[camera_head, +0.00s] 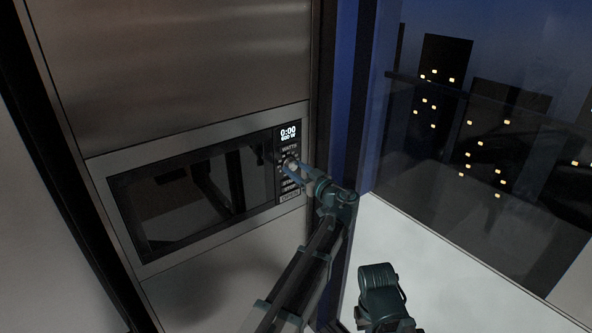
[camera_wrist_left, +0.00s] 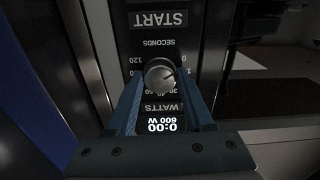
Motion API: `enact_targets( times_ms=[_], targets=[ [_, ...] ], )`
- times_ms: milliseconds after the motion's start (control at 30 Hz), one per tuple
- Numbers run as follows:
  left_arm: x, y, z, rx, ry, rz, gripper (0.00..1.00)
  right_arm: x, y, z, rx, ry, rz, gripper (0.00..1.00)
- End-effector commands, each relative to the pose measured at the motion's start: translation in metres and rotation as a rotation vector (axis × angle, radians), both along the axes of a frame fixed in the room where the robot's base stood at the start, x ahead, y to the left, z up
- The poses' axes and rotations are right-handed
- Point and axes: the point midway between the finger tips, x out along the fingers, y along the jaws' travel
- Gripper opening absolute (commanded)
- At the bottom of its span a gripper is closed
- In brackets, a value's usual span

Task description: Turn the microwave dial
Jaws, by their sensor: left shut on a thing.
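The microwave (camera_head: 205,188) is built into a metal front, and its door is closed. Its control panel is at the right end. The dial (camera_wrist_left: 160,72) is a round silver knob with a dark pointer line, between the WATTS display and the START button in the left wrist view. My left gripper (camera_head: 292,167) is at the panel, with its blue fingers on either side of the dial. The left wrist view shows the fingers (camera_wrist_left: 161,84) shut on it. The display (camera_head: 288,131) reads 0:00 and 600 W. The fingers hide part of the scale.
A smooth metal panel (camera_head: 180,50) is above the microwave and a pale one below. A blue upright (camera_head: 342,90) stands close to the right of the panel. Further right are a glass pane with a night city view and a pale floor (camera_head: 440,270).

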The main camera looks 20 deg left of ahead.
Motion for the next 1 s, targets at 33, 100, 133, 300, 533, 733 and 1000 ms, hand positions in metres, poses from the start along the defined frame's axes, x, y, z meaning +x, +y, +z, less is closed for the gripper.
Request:
enact_targets(
  times_ms=[33,100,133,300,533,733,1000],
  targets=[
    [-0.0002,-0.0001,0.0,0.0,0.0,0.0,0.0,0.0,0.0,0.0,0.0,0.0,0.0,0.0],
    [-0.0002,-0.0001,0.0,0.002,0.002,0.0,0.0,0.0,0.0,0.0,0.0,0.0,0.0,0.0],
    [-0.0003,0.0,0.0,0.004,0.005,0.0,0.0,0.0,0.0,0.0,0.0,0.0,0.0,0.0],
    [-0.0004,-0.0001,0.0,0.033,0.042,0.0,0.0,0.0,0.0,0.0,0.0,0.0,0.0,0.0],
    [-0.0007,0.0002,0.0001,0.13,0.166,0.0,0.0,0.0,0.0,0.0001,0.0,0.0,0.0,0.0],
    [-0.001,0.0004,0.0001,0.246,0.315,0.0,0.0,0.0,0.0,0.0002,0.0,0.0,0.0,0.0],
    [-0.0014,0.0006,0.0003,0.404,0.517,0.0,0.0,0.0,0.0001,0.0005,0.0,0.0,0.0,0.0]
  ],
)
